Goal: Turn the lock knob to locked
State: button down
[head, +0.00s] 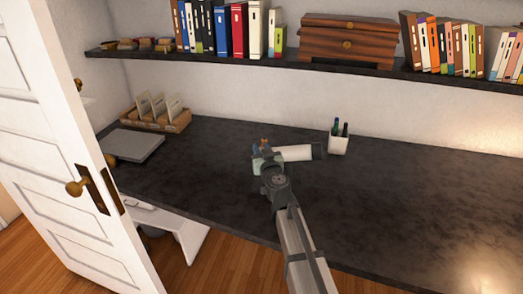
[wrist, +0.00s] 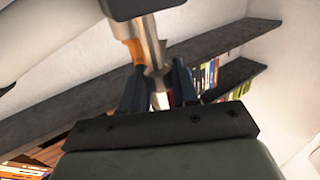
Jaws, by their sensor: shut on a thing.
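My gripper (head: 261,148) is over the dark desk, near the middle of the head view. In the wrist view, its blue fingers (wrist: 158,85) are on either side of a silver metal piece with an orange part (wrist: 150,48), and are shut on it. I cannot tell for sure whether this piece is the lock knob, or its turn position, as the fingers hide part of it. A white tube with a dark end (head: 298,153) extends to the right beside my gripper.
A white door (head: 35,120) with a brass handle (head: 76,187) stands open at left. The desk (head: 420,205) holds a pen cup (head: 339,143), a grey flat case (head: 135,146) and a card tray (head: 180,122). A shelf (head: 395,74) with books and a wooden box (head: 325,38) runs above.

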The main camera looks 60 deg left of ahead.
jog(key=shift+m+t+h, duration=0.4)
jog(key=shift+m+t, duration=0.5)
jog(key=shift+t, duration=0.4)
jog(key=shift+a+m+t+h, duration=0.1)
jog(key=shift+m+t+h, duration=0.2)
jog(key=shift+t, duration=0.3)
jog(key=shift+m+t+h, duration=0.8)
jog(key=shift+m+t, duration=0.2)
jog(key=shift+t, duration=0.1)
jog(key=shift+m+t+h, duration=1.2)
jog(key=shift+t+h, duration=0.2)
jog(key=shift+t, duration=0.1)
jog(key=c, duration=1)
grip_release()
jog(key=shift+s+d, duration=0.1)
jog(key=shift+d, duration=0.1)
